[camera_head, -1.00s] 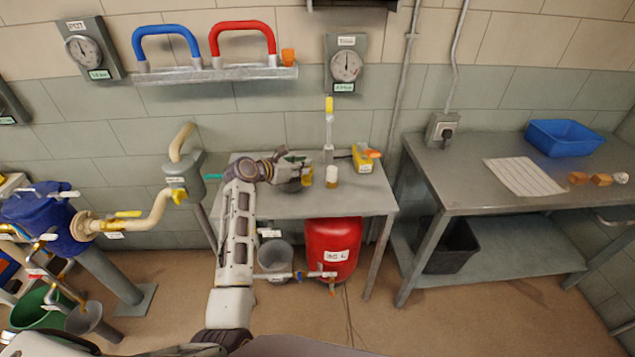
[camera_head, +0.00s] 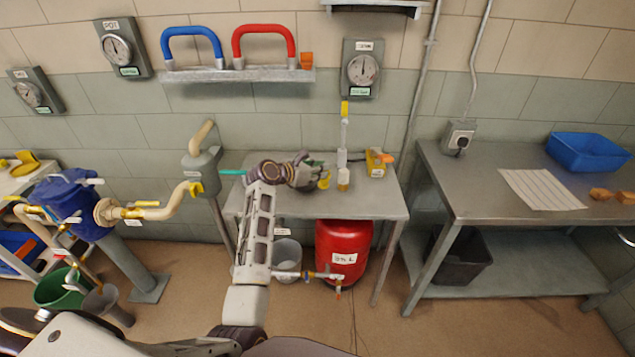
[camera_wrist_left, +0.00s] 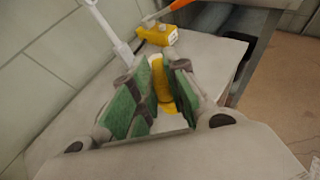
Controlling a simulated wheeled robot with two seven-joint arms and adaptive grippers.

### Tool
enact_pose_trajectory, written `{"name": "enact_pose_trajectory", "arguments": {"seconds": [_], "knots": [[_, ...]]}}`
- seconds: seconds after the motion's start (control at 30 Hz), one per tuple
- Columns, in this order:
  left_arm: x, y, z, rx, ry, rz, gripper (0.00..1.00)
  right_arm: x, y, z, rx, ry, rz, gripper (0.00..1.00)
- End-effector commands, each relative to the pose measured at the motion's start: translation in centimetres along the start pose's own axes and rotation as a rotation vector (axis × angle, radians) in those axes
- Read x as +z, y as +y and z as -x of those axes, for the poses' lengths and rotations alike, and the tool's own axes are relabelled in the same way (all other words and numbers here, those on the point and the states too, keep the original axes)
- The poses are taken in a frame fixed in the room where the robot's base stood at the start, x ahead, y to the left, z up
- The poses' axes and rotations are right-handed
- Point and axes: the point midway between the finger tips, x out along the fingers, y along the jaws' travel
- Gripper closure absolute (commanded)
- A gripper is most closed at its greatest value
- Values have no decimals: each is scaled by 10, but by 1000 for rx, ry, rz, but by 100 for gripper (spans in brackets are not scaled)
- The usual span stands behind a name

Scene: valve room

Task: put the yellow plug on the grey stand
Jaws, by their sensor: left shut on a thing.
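My left gripper (camera_head: 322,175) is over the small grey table, its green-padded fingers shut on the yellow plug (camera_head: 325,182). In the left wrist view the plug (camera_wrist_left: 160,78) sits upright between the fingers, partly hidden by them. Just right of it in the head view stands a small pale-and-yellow cylinder (camera_head: 344,180). Behind is a slim upright pale post (camera_head: 344,133) with a yellow top and a grey foot (camera_head: 342,158). I cannot tell surely which piece is the grey stand. I cannot tell whether the plug touches the table. My right gripper is out of view.
A yellow device (camera_head: 376,164) with an orange part lies at the table's back right. The grey tabletop (camera_head: 378,203) is bare at front right. A red tank (camera_head: 342,252) stands below. A larger bench (camera_head: 480,200) is right.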

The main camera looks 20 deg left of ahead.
Motion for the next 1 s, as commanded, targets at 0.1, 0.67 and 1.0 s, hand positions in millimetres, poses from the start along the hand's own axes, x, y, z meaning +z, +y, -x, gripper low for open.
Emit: {"name": "enact_pose_trajectory", "arguments": {"seconds": [0.1,0.67,1.0], "knots": [[-8,0,-3,-1,2,1,100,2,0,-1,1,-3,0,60],[-58,0,-24,0,1,0,100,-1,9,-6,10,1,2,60],[-60,0,-25,0,1,1,100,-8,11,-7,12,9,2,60]]}}
